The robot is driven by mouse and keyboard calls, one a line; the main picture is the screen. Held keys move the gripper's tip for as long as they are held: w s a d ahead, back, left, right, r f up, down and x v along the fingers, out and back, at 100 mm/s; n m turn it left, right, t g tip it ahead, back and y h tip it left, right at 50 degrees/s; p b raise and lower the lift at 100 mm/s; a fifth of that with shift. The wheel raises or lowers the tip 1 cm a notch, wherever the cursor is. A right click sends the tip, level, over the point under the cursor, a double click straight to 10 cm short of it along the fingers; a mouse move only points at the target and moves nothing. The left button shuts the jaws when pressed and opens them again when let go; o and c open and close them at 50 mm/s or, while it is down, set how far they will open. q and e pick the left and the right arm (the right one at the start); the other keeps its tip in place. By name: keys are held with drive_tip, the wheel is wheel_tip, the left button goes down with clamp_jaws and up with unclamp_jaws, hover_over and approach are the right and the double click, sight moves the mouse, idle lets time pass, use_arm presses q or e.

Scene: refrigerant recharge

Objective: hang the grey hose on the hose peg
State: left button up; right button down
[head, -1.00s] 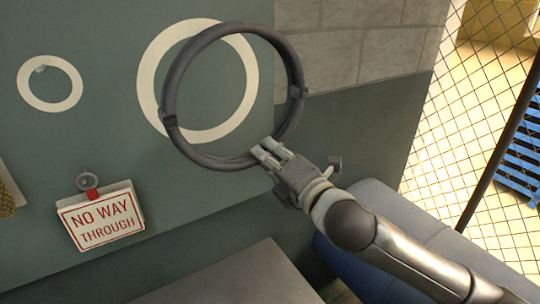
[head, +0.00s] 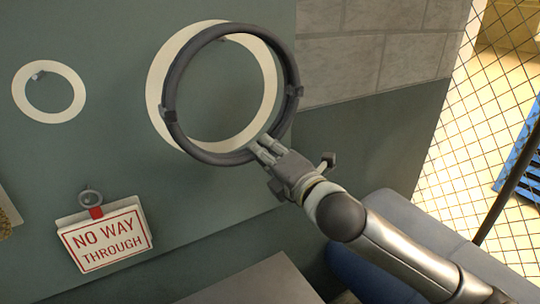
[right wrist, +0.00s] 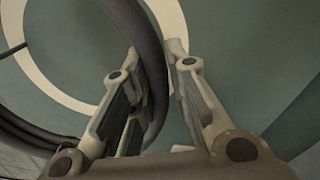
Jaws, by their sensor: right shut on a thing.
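The grey hose (head: 168,88) is a coiled ring with dark clips on its sides. In the head view it is in front of the large white ring on the green wall and overlaps most of it. My right gripper (head: 264,152) is shut on the lower right part of the hose. In the right wrist view the hose (right wrist: 152,60) passes between the fingers (right wrist: 155,72). A small peg (head: 38,75) shows at the top of the small white ring at left. My left gripper is not in view.
The large white ring (head: 156,75) and small white ring (head: 20,92) mark the wall (head: 110,150). A "NO WAY THROUGH" sign (head: 105,238) hangs below left. A grey-blue padded block (head: 410,225) and a mesh fence (head: 455,150) stand at right.

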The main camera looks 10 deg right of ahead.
drive_tip(key=shift+w+a+r, duration=0.15)
drive_tip(key=shift+w+a, duration=0.05)
drive_tip(key=shift+w, duration=0.35)
drive_tip(key=shift+w+a+b, duration=0.15)
drive_tip(key=shift+w+b, duration=0.2)
drive_tip(key=shift+w, duration=0.1)
drive_tip(key=shift+x, duration=0.75)
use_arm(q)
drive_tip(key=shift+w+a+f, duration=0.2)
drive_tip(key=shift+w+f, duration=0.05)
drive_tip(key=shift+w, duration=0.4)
use_arm(e)
drive_tip(key=shift+x, duration=0.95)
use_arm(q)
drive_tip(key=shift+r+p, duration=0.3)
drive_tip(key=shift+p, duration=0.05)
use_arm(e)
drive_tip(key=shift+s+a, duration=0.1)
drive_tip(key=shift+a, duration=0.05)
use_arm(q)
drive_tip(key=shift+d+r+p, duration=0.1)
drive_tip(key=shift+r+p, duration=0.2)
